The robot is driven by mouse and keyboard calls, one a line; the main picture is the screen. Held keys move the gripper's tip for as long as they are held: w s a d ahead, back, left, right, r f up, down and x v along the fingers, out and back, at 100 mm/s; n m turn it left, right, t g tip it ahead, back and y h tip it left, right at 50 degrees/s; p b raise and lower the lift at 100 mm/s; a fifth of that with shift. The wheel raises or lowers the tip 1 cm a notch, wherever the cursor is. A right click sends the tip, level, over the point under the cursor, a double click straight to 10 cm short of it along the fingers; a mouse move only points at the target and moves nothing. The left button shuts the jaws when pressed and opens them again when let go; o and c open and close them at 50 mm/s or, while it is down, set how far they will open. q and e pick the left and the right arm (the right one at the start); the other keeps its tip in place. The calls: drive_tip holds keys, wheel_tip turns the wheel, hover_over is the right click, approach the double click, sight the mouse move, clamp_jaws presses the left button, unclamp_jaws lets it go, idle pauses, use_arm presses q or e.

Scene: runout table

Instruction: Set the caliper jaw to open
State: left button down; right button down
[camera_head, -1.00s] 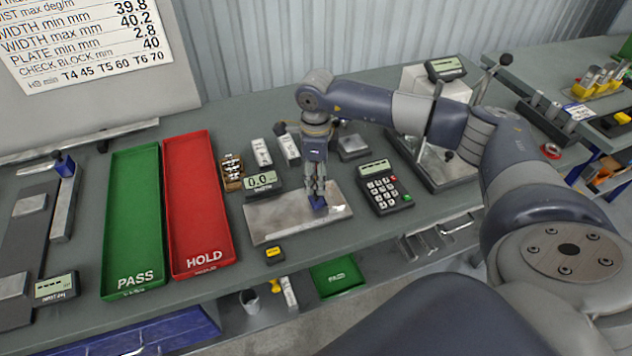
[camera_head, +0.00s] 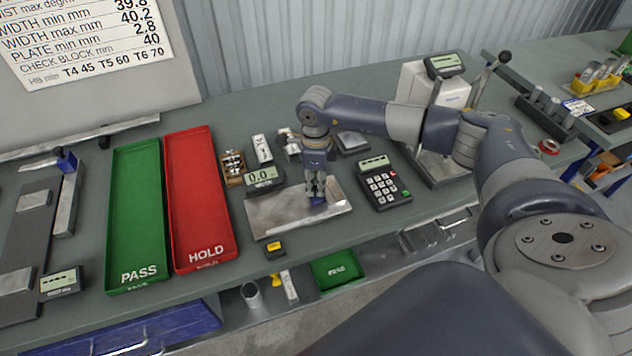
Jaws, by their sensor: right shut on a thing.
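The caliper shows as a flat metal plate (camera_head: 275,215) on the bench, with a display (camera_head: 263,175) reading 0.0 behind its left part. A small blue piece (camera_head: 318,201), apparently its jaw, sits near the plate's right end. My right gripper (camera_head: 317,194) points down over the plate and is shut on this blue piece. The fingers hide part of the blue piece, so the jaw gap cannot be made out. My left gripper is not in view.
A red HOLD tray (camera_head: 202,215) and a green PASS tray (camera_head: 136,225) lie left of the plate. A keypad device (camera_head: 382,187) stands close on its right. A small yellow-and-black block (camera_head: 274,249) lies in front. Another gauge with a blue slider (camera_head: 66,161) is far left.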

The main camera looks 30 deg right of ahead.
drive_tip(key=w+a+b, duration=0.1)
drive_tip(key=a, duration=0.2)
drive_tip(key=a+b, duration=0.2)
drive_tip(key=a, duration=0.1)
drive_tip(key=w+a+b, duration=0.1)
drive_tip(key=a, duration=0.3)
drive_tip(key=shift+w+b, duration=0.3)
drive_tip(key=shift+a, duration=0.1)
drive_tip(key=c, duration=1.8)
unclamp_jaws()
drive_tip(key=o, duration=0.4)
drive_tip(key=shift+c, duration=0.2)
drive_tip(key=shift+a, duration=0.1)
drive_tip(key=shift+r, duration=0.1)
